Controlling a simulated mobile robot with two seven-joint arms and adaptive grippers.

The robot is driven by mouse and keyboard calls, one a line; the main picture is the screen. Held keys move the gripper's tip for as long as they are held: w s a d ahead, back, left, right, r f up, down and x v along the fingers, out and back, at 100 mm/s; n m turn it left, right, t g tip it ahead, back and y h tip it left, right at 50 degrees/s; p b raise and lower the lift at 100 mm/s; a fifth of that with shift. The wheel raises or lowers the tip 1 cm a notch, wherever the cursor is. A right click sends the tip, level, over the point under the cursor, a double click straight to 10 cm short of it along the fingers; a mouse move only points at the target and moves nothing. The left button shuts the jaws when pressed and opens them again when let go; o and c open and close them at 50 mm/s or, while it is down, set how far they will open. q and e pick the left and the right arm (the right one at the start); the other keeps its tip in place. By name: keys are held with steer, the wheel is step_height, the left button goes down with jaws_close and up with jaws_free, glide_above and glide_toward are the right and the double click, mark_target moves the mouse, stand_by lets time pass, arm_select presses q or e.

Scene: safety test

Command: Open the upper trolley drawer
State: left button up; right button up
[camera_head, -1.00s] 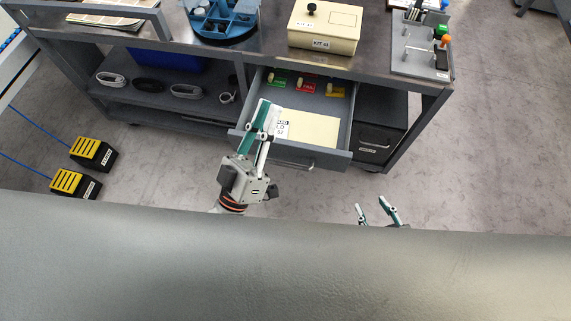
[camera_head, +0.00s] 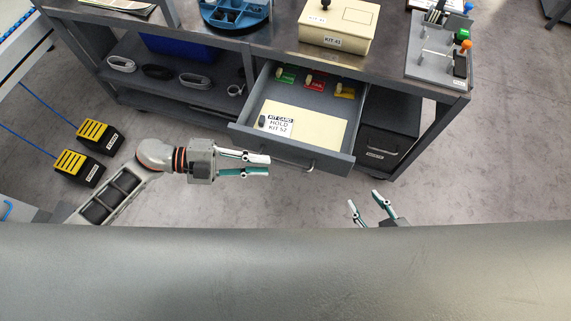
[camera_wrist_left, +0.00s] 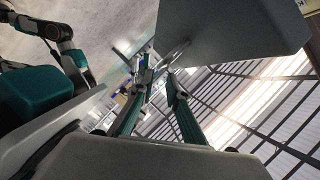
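The upper trolley drawer (camera_head: 340,160) stands pulled out from the trolley, its inside showing. Its bar handle (camera_head: 292,163) is on the front face. In the left wrist view a grey panel, which looks like the drawer front (camera_wrist_left: 230,40), carries a curved handle (camera_wrist_left: 174,54) close beyond my fingertips. My left gripper (camera_head: 268,165) comes in from the left, in front of the drawer's left part, pointing right towards the handle. Its fingers are apart with nothing seen between them. My right gripper (camera_head: 364,198) is open and empty, in front of the drawer and lower right of it.
The drawer holds a cream kit card (camera_head: 317,125) and green, red and yellow tagged pieces (camera_head: 315,80). A closed dark lower drawer (camera_head: 378,142) is at right. A cream box (camera_head: 345,22) stands on the trolley top. Yellow-black floor blocks (camera_head: 98,135) lie left near my arm.

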arm_select(q)
steer(key=x, duration=0.7)
steer(key=shift+d+f, duration=0.15)
steer(key=shift+d, duration=0.15)
arm_select(e)
steer(key=shift+s+a+f, duration=0.15)
steer(key=shift+s+f, duration=0.05)
steer(key=shift+s, duration=0.2)
